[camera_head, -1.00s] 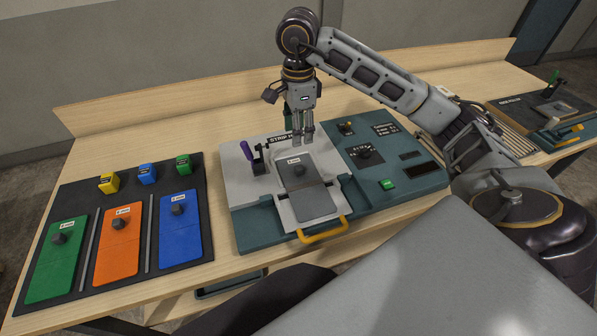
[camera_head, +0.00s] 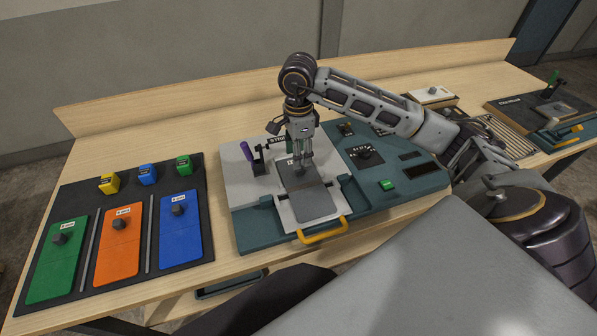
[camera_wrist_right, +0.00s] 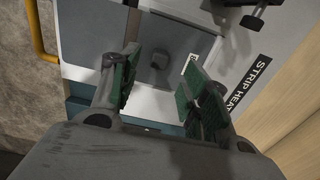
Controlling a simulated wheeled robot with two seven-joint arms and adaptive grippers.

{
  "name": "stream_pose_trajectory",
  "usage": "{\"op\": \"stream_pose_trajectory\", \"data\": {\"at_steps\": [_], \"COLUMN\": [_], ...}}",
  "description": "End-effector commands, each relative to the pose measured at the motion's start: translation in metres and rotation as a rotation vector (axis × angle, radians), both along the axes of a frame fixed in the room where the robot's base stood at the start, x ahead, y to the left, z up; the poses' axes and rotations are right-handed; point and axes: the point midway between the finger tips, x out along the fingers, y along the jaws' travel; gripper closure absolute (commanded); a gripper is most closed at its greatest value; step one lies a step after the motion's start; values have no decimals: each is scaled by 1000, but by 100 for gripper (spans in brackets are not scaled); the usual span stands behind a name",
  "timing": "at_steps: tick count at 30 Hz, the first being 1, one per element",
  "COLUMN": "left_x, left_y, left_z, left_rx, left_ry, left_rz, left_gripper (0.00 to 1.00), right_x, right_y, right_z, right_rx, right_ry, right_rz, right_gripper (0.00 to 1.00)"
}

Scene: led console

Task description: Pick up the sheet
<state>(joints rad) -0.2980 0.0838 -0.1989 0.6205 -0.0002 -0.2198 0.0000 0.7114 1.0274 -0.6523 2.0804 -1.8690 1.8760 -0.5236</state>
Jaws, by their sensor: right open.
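A grey sheet (camera_head: 312,202) with a dark knob and a small white label lies on the light plate of the strip heater (camera_head: 243,205). In the right wrist view the sheet (camera_wrist_right: 185,30) shows beyond the fingers, with its dark knob (camera_wrist_right: 159,59) between them in the picture. My right gripper (camera_head: 300,162) is over the far end of the sheet, pointing down. Its green-padded fingers (camera_wrist_right: 160,92) are apart with nothing between the pads. Whether the fingertips reach the knob's height cannot be told. My left gripper is not in view.
A dark mat (camera_head: 68,197) on the left holds green (camera_head: 55,265), orange (camera_head: 118,255) and blue (camera_head: 181,235) panels with knobs. The heater has a purple-handled lever (camera_head: 246,151) and a yellow front handle (camera_head: 323,231). Another station (camera_head: 540,115) stands at the far right.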

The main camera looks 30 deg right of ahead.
Motion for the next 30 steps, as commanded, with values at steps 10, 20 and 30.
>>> {"op": "stream_pose_trajectory", "data": {"at_steps": [10,20,30], "left_x": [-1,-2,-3], "left_y": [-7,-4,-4], "left_z": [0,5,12], "left_rx": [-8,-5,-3], "left_ry": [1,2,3], "left_rz": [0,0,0], "left_gripper": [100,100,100], "right_x": [0,-1,-1], "right_y": [0,-2,-2], "right_z": [-1,-16,-45], "right_rx": [0,-1,1], "right_ry": [0,2,1], "right_rz": [0,0,0], "right_gripper": [54,54,54]}}
